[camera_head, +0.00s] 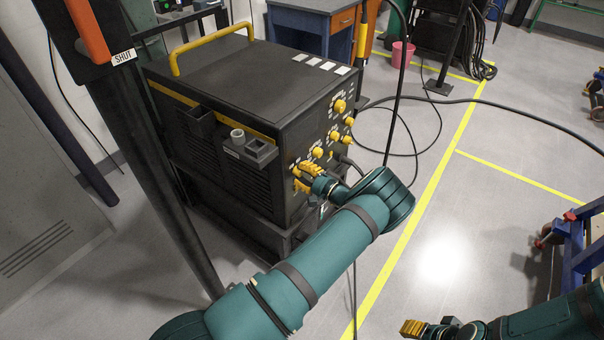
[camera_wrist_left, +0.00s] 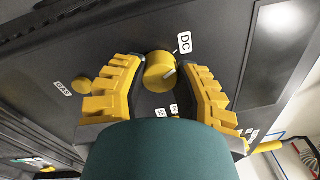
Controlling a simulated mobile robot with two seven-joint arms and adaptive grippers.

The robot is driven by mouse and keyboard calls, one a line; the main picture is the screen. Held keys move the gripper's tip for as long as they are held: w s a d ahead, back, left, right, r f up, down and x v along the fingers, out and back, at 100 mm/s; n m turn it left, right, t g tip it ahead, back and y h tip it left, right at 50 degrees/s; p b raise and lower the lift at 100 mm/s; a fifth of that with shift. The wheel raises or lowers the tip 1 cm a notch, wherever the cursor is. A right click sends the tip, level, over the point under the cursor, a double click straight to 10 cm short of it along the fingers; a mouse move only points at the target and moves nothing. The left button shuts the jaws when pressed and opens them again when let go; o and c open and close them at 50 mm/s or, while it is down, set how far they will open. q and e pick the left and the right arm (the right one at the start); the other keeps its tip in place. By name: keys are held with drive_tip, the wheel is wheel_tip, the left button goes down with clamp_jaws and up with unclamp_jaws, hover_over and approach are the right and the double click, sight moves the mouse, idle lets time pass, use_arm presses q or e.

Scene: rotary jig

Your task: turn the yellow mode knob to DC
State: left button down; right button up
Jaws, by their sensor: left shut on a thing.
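The yellow mode knob (camera_wrist_left: 160,72) sits on a dark front panel, between the fingers of my left gripper (camera_wrist_left: 163,78) in the left wrist view. The gripper is shut on it. A pale mark on the knob points right and slightly up. The white DC label (camera_wrist_left: 185,43) lies above and right of the knob. In the head view my left gripper (camera_head: 305,178) is at the lower front of the black machine (camera_head: 265,75), and its fingers hide the knob. My right gripper (camera_head: 426,328) is at the bottom right, away from the machine; its opening is unclear.
Other yellow knobs (camera_head: 340,105) sit higher on the panel. A smaller knob (camera_wrist_left: 82,86) is beside a GAS label (camera_wrist_left: 62,88). A dark post (camera_head: 150,170) stands at left. Black cables (camera_head: 440,103) cross the floor. A blue frame (camera_head: 575,250) is at right.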

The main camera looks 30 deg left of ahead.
use_arm(q)
drive_tip(key=shift+f, duration=0.1)
idle(0.3)
drive_tip(key=c, duration=0.6)
unclamp_jaws()
drive_tip(key=d, duration=0.4)
drive_tip(key=s+d, duration=0.1)
drive_tip(key=d, duration=0.7)
drive_tip(key=shift+s+f, duration=0.2)
drive_tip(key=shift+f, duration=0.05)
drive_tip(key=shift+a, duration=0.1)
